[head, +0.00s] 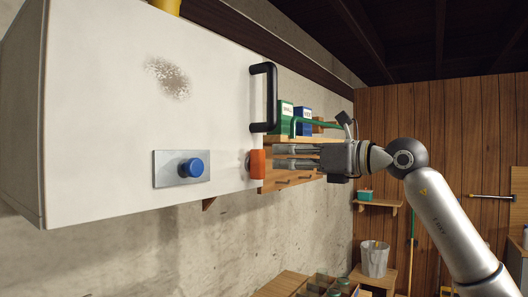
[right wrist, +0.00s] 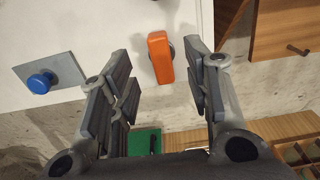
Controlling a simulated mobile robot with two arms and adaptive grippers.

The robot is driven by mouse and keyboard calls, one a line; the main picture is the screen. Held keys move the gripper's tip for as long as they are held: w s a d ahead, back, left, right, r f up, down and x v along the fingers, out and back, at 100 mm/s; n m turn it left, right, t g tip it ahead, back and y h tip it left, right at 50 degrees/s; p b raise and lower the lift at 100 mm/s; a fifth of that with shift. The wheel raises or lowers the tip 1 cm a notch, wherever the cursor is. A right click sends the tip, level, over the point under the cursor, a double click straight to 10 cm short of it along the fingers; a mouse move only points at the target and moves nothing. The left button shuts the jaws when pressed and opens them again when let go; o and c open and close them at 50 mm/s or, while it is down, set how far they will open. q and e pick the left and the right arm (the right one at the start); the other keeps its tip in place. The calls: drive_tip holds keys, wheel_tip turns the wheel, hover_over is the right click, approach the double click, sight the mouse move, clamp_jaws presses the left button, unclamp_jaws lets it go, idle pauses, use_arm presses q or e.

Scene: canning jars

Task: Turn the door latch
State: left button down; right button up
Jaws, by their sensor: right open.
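The door latch is an orange handle (head: 257,164) at the lower right edge of a white cabinet door (head: 120,100). In the right wrist view the orange handle (right wrist: 160,58) stands nearly upright, beyond and between my fingertips. My right gripper (head: 274,156) is open and points left at the latch. In the right wrist view its two fingers (right wrist: 157,68) are spread on either side of the latch, and I see no clear contact. My left gripper is not in view.
A black door handle (head: 265,97) is above the latch. A blue knob (head: 191,168) on a metal plate is to the left. Behind my gripper are a wooden shelf with green (head: 284,117) and blue boxes. A bucket (head: 374,259) stands lower right.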

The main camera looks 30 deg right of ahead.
sight(263, 157)
drive_tip(key=p+x, duration=0.1)
drive_tip(key=x, duration=0.3)
drive_tip(key=shift+w+a, duration=0.2)
drive_tip(key=shift+a, duration=0.05)
drive_tip(key=shift+p+x, duration=0.35)
drive_tip(key=shift+x, duration=0.85)
drive_tip(key=shift+w+f, duration=0.15)
drive_tip(key=shift+c, duration=1.4)
drive_tip(key=c, duration=0.5)
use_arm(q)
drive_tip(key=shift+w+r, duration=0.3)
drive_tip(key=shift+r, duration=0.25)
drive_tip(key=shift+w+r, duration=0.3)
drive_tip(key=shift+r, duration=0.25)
use_arm(e)
clamp_jaws()
